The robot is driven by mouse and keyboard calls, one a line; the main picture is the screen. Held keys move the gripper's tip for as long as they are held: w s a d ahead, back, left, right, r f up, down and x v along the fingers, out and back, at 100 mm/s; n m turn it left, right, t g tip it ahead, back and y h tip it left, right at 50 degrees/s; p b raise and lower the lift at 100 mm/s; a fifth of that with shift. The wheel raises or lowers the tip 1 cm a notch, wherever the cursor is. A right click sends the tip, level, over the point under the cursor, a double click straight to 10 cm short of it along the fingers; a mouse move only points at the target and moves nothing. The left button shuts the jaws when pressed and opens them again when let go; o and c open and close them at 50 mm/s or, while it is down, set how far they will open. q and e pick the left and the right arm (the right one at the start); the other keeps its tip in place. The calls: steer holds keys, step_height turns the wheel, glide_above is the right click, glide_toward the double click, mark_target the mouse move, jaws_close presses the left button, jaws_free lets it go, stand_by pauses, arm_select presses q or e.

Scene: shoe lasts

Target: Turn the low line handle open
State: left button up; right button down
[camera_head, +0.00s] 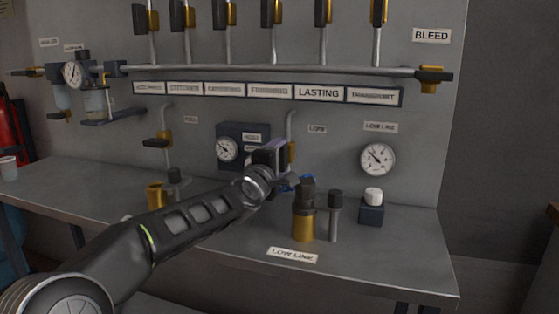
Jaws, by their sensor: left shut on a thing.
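The low line valve (303,224) is a brass body with a dark top, standing on the bench behind a "LOW LINE" label (293,255). A small blue piece, the low line handle (300,181), shows at the back left of the valve's top. My left gripper (288,182) reaches in from the left and is shut at this handle. Its wrist and the valve's top hide most of the fingers and part of the handle, so its exact angle is unclear. My right gripper is not in view.
A dark post (335,215) stands close right of the valve, then a block with a white knob (374,196). A "LOW LINE" gauge (378,159) is on the wall panel. A brass fitting (156,195) is at left. The bench's right end (418,245) is clear.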

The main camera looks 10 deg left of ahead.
arm_select(q)
steer(key=o, duration=1.4)
steer(key=shift+c, duration=0.2)
steer(key=s+b, duration=0.1)
steer(key=s, duration=0.6)
steer(key=shift+s+a, duration=0.25)
steer(key=shift+s, duration=0.15)
steer(key=shift+f, duration=0.1)
